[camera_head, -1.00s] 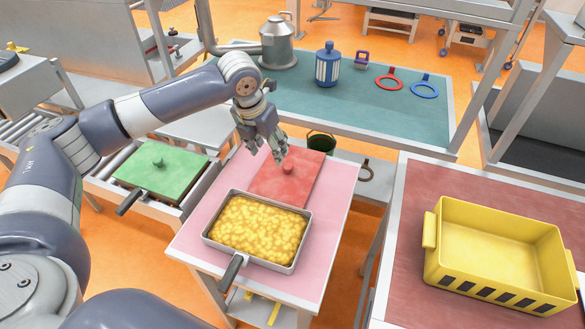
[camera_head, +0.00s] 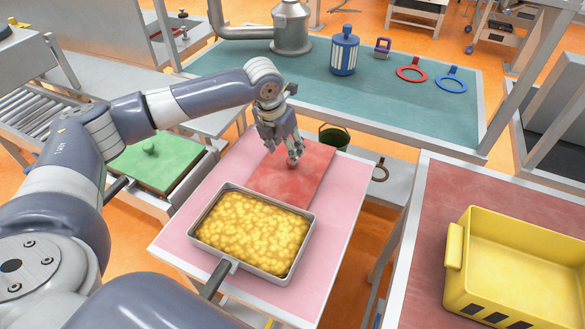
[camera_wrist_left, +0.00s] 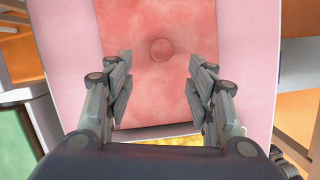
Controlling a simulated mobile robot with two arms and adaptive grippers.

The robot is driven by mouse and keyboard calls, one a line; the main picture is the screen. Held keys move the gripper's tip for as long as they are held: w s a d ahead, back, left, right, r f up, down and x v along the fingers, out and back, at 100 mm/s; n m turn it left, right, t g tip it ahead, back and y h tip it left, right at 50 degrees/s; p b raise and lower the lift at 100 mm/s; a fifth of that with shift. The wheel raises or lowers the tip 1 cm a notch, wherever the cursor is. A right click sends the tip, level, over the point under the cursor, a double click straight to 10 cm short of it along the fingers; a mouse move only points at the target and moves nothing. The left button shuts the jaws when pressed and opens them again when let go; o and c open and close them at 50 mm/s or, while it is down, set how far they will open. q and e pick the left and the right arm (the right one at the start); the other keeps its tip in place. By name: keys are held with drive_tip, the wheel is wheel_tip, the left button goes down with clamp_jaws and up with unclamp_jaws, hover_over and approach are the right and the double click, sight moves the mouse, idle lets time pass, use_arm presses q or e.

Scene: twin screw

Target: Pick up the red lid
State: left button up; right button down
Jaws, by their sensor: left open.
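The red lid (camera_head: 310,178) lies flat on the pink table (camera_head: 258,160), behind the pan of yellow food (camera_head: 252,232). In the left wrist view the lid (camera_wrist_left: 155,98) shows its round red knob (camera_wrist_left: 161,49) ahead of and between the two fingers. My left gripper (camera_head: 294,158) is above the lid near the knob, its fingers pointing down. The fingers stand wide apart with nothing between them in the left wrist view (camera_wrist_left: 160,72). In the head view the fingers partly hide the knob. My right gripper is not in view.
A green lid (camera_head: 155,163) with a knob lies to the left. A yellow crate (camera_head: 500,290) stands on the right-hand table. Behind, a teal table (camera_head: 420,110) holds a blue-striped canister (camera_head: 344,55), rings and a metal vessel. A dark green bucket (camera_head: 334,137) stands behind the lid.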

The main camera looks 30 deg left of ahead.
use_arm(q)
drive_tip(key=shift+x, duration=0.8)
drive_tip(key=shift+w+p+x, duration=0.2)
drive_tip(key=shift+p+x, duration=0.2)
drive_tip(key=shift+x, duration=0.95)
drive_tip(key=shift+w+p+x, duration=0.2)
drive_tip(key=shift+p+x, duration=0.2)
drive_tip(key=shift+x, duration=0.9)
drive_tip(key=shift+d+r, duration=0.15)
drive_tip(key=c, duration=1.2)
